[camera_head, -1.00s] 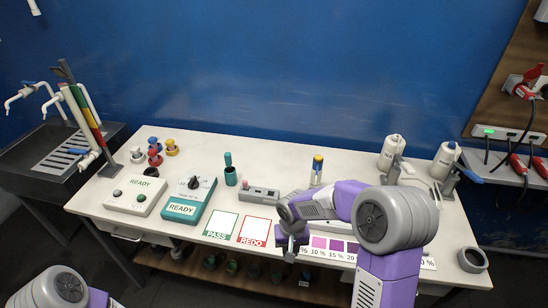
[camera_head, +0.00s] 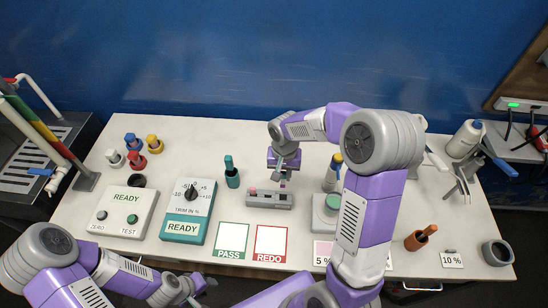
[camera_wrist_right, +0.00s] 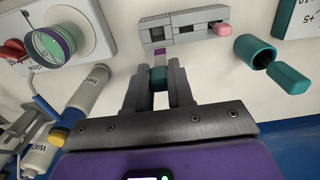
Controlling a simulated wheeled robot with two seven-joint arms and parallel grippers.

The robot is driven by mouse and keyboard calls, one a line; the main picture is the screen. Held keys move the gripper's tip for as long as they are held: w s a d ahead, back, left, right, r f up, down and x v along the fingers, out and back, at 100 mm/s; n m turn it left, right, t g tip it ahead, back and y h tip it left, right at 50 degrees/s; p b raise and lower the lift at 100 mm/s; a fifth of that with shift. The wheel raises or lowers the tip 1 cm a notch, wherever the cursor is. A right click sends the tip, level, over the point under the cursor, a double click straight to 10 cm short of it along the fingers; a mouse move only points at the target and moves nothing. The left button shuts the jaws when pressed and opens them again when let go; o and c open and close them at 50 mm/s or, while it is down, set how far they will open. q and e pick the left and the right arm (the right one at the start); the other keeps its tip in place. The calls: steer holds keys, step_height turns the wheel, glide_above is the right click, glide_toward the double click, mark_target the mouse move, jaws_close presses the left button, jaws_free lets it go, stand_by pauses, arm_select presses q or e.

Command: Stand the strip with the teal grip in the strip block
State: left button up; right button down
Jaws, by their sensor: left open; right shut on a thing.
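My right gripper (camera_head: 284,172) is shut on the teal grip (camera_wrist_right: 158,76) of a strip, above the right end of the strip block in the head view. The strip (camera_wrist_right: 157,60) is pale below the grip, with a purple part near its tip. The strip block (camera_head: 270,200) is a low grey block with slots; it also shows in the right wrist view (camera_wrist_right: 184,38). A pink piece (camera_wrist_right: 222,28) sits at its other end. The strip tip appears close to the block; I cannot tell whether it touches. My left gripper (camera_head: 200,292) is open and empty at the bottom edge.
PASS (camera_head: 232,239) and REDO (camera_head: 270,244) cards lie in front. A grey device with a green disc (camera_head: 332,204) and a bottle (camera_head: 334,172) stand to the right. The teal trim box (camera_head: 186,228) is further left.

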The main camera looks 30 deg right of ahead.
steer(key=shift+s+f, duration=0.1)
steer(key=shift+s, duration=0.35)
step_height(320, 180, down, 2)
steer(key=shift+f+b, duration=0.25)
steer(key=shift+b, duration=0.75)
arm_select(q)
step_height(320, 180, down, 7)
steer(key=b, duration=0.5)
steer(key=shift+s, duration=0.4)
arm_select(e)
step_height(320, 180, down, 6)
arm_select(q)
steer(key=shift+r, duration=0.1)
arm_select(e)
steer(key=c, duration=0.9)
jaws_free()
arm_select(q)
steer(key=shift+r+p, duration=0.5)
arm_select(e)
step_height(320, 180, up, 8)
steer(key=shift+f, duration=0.25)
